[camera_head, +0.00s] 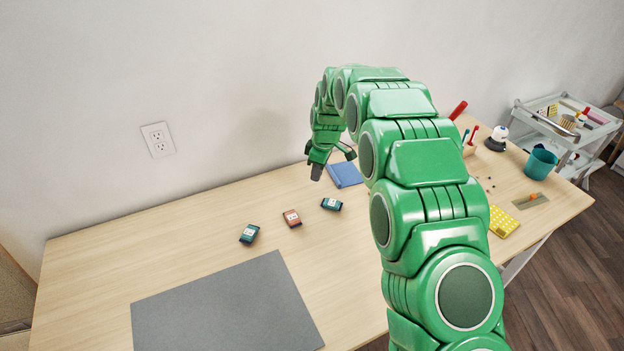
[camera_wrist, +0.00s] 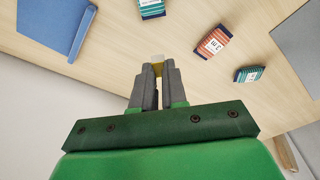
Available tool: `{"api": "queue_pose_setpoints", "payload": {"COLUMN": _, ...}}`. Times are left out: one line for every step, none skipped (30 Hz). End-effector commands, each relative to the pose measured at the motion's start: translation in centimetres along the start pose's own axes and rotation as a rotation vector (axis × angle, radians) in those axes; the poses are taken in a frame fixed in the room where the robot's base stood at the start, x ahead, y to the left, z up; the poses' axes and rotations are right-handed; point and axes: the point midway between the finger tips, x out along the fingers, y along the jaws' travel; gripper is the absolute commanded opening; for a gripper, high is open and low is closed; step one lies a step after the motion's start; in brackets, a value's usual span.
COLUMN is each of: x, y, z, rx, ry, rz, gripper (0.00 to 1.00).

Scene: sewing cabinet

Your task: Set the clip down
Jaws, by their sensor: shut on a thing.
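My gripper (camera_wrist: 157,84) points down and is shut on the clip (camera_wrist: 158,70). The clip is a small yellowish piece with a pale tip, showing between the grey fingertips in the wrist view. Most of it is hidden by the fingers. In the head view my gripper (camera_head: 317,170) hangs over the back part of the table, left of a blue flat item, and the clip cannot be made out there. The light wood table (camera_head: 190,222) lies under it; I cannot tell how close the clip is to the surface.
Two teal boxes (camera_head: 249,234) (camera_head: 332,204) and an orange box (camera_head: 292,218) stand in a row. The blue item (camera_head: 344,174) is behind. A grey mat (camera_head: 228,305) is in front. A yellow item (camera_head: 502,222) and teal cup (camera_head: 540,163) are right. Bare wood lies between them.

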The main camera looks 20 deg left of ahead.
Motion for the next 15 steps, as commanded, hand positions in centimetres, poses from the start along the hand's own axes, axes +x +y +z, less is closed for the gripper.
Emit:
{"api": "queue_pose_setpoints", "payload": {"x": 0.4, "y": 0.5, "z": -0.2, "rx": 0.0, "ry": 0.0, "rz": 0.0, "gripper": 0.0}}
{"api": "queue_pose_setpoints", "payload": {"x": 0.5, "y": 0.7, "z": -0.3, "rx": 0.0, "ry": 0.0, "rz": 0.0, "gripper": 0.0}}
{"api": "queue_pose_setpoints", "payload": {"x": 0.7, "y": 1.0, "z": -0.5, "rx": 0.0, "ry": -0.001, "rz": -0.001, "gripper": 0.0}}
{"api": "queue_pose_setpoints", "payload": {"x": 0.9, "y": 1.2, "z": -0.6, "rx": 0.0, "ry": -0.001, "rz": -0.002, "gripper": 0.0}}
{"api": "queue_pose_setpoints", "payload": {"x": 1.0, "y": 1.4, "z": -0.7, "rx": 0.0, "ry": -0.001, "rz": -0.002, "gripper": 0.0}}
{"api": "queue_pose_setpoints", "payload": {"x": 1.1, "y": 1.7, "z": -0.9, "rx": -0.001, "ry": 0.0, "rz": -0.001, "gripper": 0.0}}
{"api": "queue_pose_setpoints", "payload": {"x": 1.2, "y": 2.0, "z": -1.0, "rx": -0.001, "ry": 0.0, "rz": -0.001, "gripper": 0.0}}
{"api": "queue_pose_setpoints", "payload": {"x": 1.4, "y": 2.2, "z": -1.2, "rx": -0.001, "ry": 0.0, "rz": -0.001, "gripper": 0.0}}
{"api": "queue_pose_setpoints", "payload": {"x": 1.6, "y": 2.5, "z": -1.3, "rx": -0.001, "ry": -0.001, "rz": -0.001, "gripper": 0.0}}
{"api": "queue_pose_setpoints", "payload": {"x": 1.8, "y": 2.7, "z": -1.4, "rx": -0.001, "ry": -0.001, "rz": -0.002, "gripper": 0.0}}
{"api": "queue_pose_setpoints", "payload": {"x": 2.0, "y": 2.9, "z": -1.5, "rx": -0.001, "ry": -0.002, "rz": -0.003, "gripper": 0.0}}
{"api": "queue_pose_setpoints", "payload": {"x": 2.2, "y": 3.2, "z": -1.6, "rx": -0.001, "ry": -0.001, "rz": -0.002, "gripper": 0.0}}
{"api": "queue_pose_setpoints", "payload": {"x": 2.5, "y": 3.4, "z": -1.7, "rx": -0.001, "ry": -0.001, "rz": -0.002, "gripper": 0.0}}
{"api": "queue_pose_setpoints", "payload": {"x": 2.7, "y": 3.6, "z": -1.8, "rx": -0.002, "ry": -0.001, "rz": -0.001, "gripper": 0.0}}
{"api": "queue_pose_setpoints", "payload": {"x": 3.0, "y": 3.9, "z": -1.9, "rx": -0.002, "ry": 0.0, "rz": 0.001, "gripper": 0.0}}
